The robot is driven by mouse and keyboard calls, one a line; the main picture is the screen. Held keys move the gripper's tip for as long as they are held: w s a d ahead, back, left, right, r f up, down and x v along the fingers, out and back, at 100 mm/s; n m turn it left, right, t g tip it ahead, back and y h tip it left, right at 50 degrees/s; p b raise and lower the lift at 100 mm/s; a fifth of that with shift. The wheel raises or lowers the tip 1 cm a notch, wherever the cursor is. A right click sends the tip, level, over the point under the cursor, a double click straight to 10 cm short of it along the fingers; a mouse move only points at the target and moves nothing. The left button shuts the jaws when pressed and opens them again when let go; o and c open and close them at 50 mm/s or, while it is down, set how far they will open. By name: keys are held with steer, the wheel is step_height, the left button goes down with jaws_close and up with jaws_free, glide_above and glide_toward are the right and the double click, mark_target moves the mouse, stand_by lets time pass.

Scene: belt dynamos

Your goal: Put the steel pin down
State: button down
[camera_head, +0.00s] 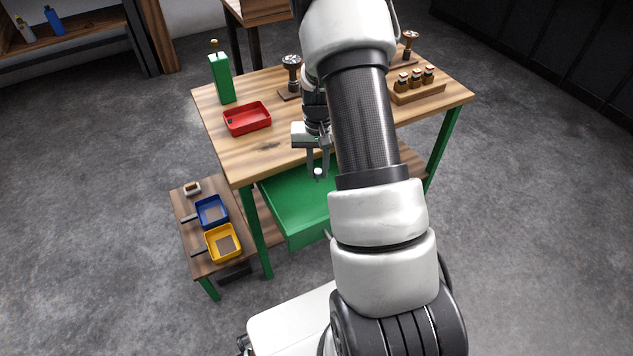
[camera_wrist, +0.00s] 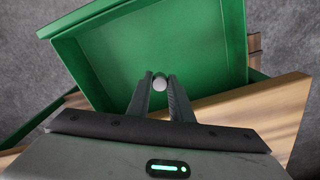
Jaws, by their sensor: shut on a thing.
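The steel pin (camera_wrist: 160,84) shows as a small pale round end between my fingertips in the wrist view. In the head view the pin (camera_head: 318,172) is a small white spot at the tips of my gripper (camera_head: 318,168). My gripper is shut on the pin and holds it above the open green drawer (camera_head: 293,221), near the table's front edge. In the wrist view the drawer (camera_wrist: 215,50) lies beyond the fingertips and its visible floor is bare. The height of the pin above the drawer floor is hard to tell.
The wooden worktable (camera_head: 285,150) carries a red tray (camera_head: 247,118), a green bottle (camera_head: 220,78) and a wooden block with several small pieces (camera_head: 418,90). A low side table holds a blue tray (camera_head: 211,212) and a yellow tray (camera_head: 222,243). My arm hides part of the table.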

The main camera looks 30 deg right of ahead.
mark_target(318, 180)
steer(key=shift+f+b, duration=0.5)
steer(key=shift+f, duration=1.75)
steer(key=shift+f, duration=0.1)
steer(key=c, duration=1.6)
jaws_free()
